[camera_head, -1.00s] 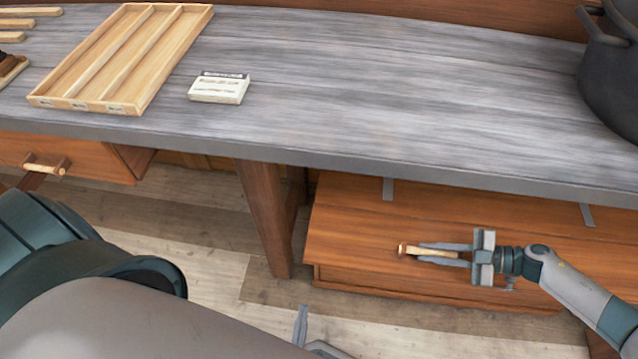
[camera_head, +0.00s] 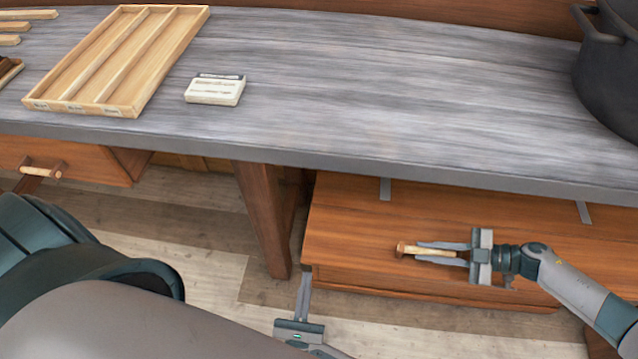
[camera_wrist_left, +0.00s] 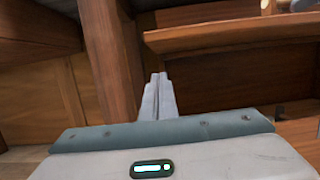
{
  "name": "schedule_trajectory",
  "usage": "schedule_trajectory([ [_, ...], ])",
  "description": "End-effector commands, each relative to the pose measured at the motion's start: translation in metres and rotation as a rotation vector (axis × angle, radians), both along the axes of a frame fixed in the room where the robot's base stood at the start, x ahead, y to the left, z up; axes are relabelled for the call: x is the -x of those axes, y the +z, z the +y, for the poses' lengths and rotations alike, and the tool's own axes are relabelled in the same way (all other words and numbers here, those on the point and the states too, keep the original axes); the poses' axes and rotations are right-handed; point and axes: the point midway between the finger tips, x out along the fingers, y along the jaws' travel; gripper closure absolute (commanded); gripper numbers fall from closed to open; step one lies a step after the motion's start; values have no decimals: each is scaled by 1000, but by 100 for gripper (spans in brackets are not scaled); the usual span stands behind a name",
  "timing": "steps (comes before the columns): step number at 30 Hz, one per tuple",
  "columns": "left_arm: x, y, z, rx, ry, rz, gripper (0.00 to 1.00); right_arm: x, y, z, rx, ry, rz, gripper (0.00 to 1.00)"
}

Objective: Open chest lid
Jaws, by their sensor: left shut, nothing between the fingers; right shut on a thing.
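The wooden chest (camera_head: 352,225) stands under the grey bench, its broad brown lid facing up with grey metal straps near the back. My right gripper (camera_head: 425,251) is shut on a pale wooden bar (camera_head: 408,249) with a darker end, over the lid's front part; the fingers hide part of the bar. My left gripper (camera_head: 304,270) is shut and empty, fingers pointing up just off the chest's front left corner. In the left wrist view its closed fingers (camera_wrist_left: 159,97) stand before the chest, with an overhanging board edge (camera_wrist_left: 225,35) above right. Whether the lid is raised is unclear.
A bench leg (camera_head: 262,215) stands left of the chest. The grey benchtop (camera_head: 400,90) overhangs the chest's back and carries a divided wooden tray (camera_head: 88,105), a small white box (camera_head: 214,97) and a dark pot (camera_head: 605,80). A drawer with a handle (camera_head: 42,172) is at left.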

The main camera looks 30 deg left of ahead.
Motion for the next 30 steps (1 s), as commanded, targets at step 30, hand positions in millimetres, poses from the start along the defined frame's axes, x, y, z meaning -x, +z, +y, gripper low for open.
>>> schedule_trajectory([
  [30,-13,44,5,-2,0,2,100,-6,2,-1,2,-11,-8,100],
])
